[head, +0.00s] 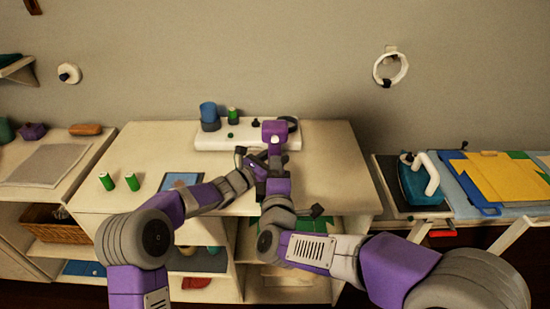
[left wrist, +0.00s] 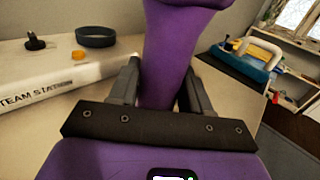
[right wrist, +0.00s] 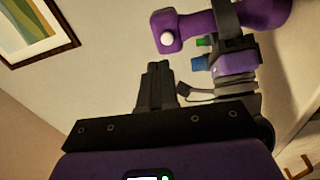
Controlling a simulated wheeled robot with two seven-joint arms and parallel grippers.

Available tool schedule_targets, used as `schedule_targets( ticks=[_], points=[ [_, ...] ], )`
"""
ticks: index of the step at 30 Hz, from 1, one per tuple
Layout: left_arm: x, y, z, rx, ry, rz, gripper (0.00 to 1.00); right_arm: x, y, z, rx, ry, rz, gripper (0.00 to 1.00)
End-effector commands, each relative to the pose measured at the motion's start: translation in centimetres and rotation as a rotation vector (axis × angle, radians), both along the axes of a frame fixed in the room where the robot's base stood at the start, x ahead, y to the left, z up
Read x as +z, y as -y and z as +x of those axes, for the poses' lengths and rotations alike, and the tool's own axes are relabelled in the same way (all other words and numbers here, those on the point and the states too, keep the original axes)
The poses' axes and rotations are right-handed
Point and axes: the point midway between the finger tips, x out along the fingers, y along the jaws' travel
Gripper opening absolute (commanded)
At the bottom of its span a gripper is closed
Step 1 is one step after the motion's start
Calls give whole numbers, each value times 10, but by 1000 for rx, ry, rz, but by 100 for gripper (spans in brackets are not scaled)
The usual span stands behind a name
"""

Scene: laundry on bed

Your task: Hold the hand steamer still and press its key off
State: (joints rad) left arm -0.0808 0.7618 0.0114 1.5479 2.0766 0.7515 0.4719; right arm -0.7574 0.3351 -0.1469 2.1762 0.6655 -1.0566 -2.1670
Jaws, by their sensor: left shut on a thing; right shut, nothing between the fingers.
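The hand steamer (head: 275,129) is purple and stands upright above the front of the white steam station (head: 215,137). My left gripper (head: 258,160) is shut on its handle, which fills the space between the fingers in the left wrist view (left wrist: 168,60). The right wrist view shows the steamer (right wrist: 192,28) lying sideways in the picture, with a pale round knob (right wrist: 167,38) that may be the key. My right gripper (right wrist: 157,68) is shut and empty, its tips apart from the knob in that picture. In the head view the two grippers overlap below the steamer, hiding its lower handle.
A blue cup (head: 208,112), a green-topped bottle (head: 233,115) and a dark ring (head: 289,122) are on the station. Two green spools (head: 107,182) stand on the table's left. An iron (head: 419,180) and folded cloths (head: 500,175) lie right. The table's right side is clear.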

Motion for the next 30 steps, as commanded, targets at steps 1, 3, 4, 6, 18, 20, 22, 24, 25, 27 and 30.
schedule_targets(
  ticks=[1, 3, 4, 6, 18, 20, 22, 24, 25, 27, 30],
  points=[
    [0, 0, 0, 0, 0, 0, 0, 3, 4, 4, 13, 24, -19, 0],
    [0, 0, 0, 0, 0, 0, 0, 8, 6, 9, 48, 69, -55, 0],
    [0, 0, 0, 0, 0, 0, 0, 10, 6, 10, 65, 89, -71, 0],
    [0, 0, 0, 0, 0, 0, 0, 14, 8, 14, 109, 137, -114, 0],
    [0, 0, 0, 0, 0, 0, 0, 13, 8, 11, 397, 342, -365, 0],
    [0, 0, 0, 0, 1, -1, 0, 9, 8, 8, 442, 362, -401, 0],
    [0, 0, 0, 0, 1, -1, 0, 4, 8, 4, 491, 379, -437, 0],
    [0, 0, 0, 0, 1, -1, 0, -1, 8, -1, 534, 394, -470, 0],
    [0, 0, 0, 0, 1, -1, 0, -3, 8, -2, 549, 397, -480, 0],
    [0, 0, 0, 0, 1, -1, 0, -7, 8, -5, 579, 406, -501, 0],
    [0, 0, 0, 0, 1, -1, 0, -11, 8, -8, 607, 413, -521, 0]
  ],
)
